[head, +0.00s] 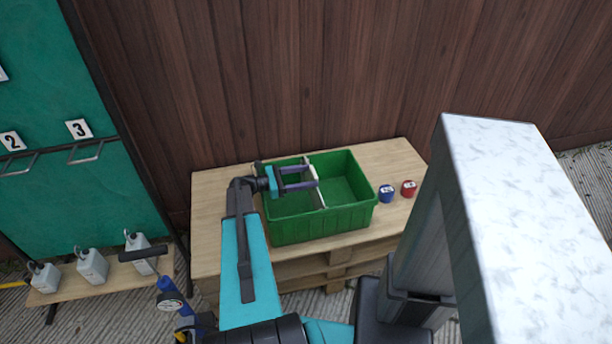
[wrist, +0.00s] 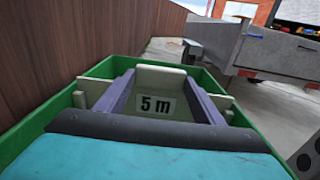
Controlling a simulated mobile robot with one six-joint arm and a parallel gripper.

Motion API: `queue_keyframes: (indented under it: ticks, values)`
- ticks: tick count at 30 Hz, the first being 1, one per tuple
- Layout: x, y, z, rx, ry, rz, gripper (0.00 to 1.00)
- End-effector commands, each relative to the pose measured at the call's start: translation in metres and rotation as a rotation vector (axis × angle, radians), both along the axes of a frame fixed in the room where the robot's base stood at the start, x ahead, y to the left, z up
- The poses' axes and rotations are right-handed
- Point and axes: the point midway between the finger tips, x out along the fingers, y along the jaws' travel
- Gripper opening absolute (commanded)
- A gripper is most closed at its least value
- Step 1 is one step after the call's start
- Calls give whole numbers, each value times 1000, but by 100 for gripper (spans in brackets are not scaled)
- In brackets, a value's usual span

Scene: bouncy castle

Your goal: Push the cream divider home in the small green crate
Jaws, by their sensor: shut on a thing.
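The small green crate (head: 320,221) stands on a wooden table. The cream divider (head: 309,171) stands across the inside of the crate, roughly upright, splitting it into two parts. My gripper (head: 314,176) reaches in from the left and is shut on the divider's raised middle part. In the wrist view, the divider (wrist: 160,77) shows between the two purple fingers, and its ends stick out on both sides by the crate's walls (wrist: 50,122). A "5 m" label shows between the fingers. The divider's lower edge is hidden, so how deep it sits cannot be told.
A blue can (head: 387,193) and a red can (head: 408,188) stand right of the crate on the table (head: 215,210). A brown wooden fence (head: 300,80) rises close behind. Several grey jugs (head: 92,265) stand on a low bench at the left.

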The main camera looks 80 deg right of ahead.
Motion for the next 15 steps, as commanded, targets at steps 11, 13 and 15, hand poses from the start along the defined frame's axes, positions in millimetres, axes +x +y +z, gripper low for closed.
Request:
queue_keyframes:
  ticks: [11,13,15]
  values:
    - [0,0,-4,1,0,0,84]
    - [0,0,-4,1,0,0,84]
    - [0,0,-4,1,0,0,84]
